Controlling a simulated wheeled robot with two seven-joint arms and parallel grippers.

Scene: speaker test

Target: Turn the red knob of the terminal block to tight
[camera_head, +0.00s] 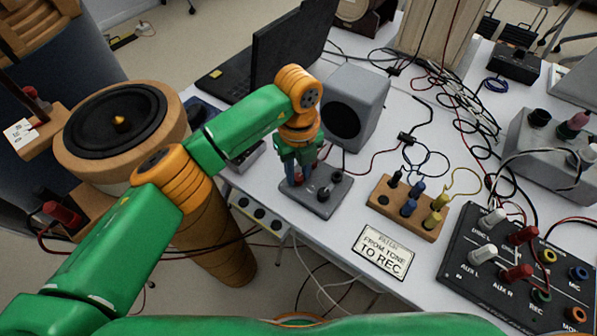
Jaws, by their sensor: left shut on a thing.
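The terminal block (318,207) is a grey plate with posts, lying on the white table below the grey speaker. My left gripper (297,181) points down over its left part and is shut on the red knob (298,178), of which only a little red shows between the fingers. The fingers hide most of the knob, and how far it is turned cannot be seen. Black knobs (323,194) stand to the right of the gripper on the same block. My right gripper is not in view.
The grey speaker (352,108) stands just behind the block and an open black laptop (285,45) behind the arm. A wooden patch block (408,207), a sign (383,252) and a black patch panel (520,270) lie to the right. Loose cables cross the table.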

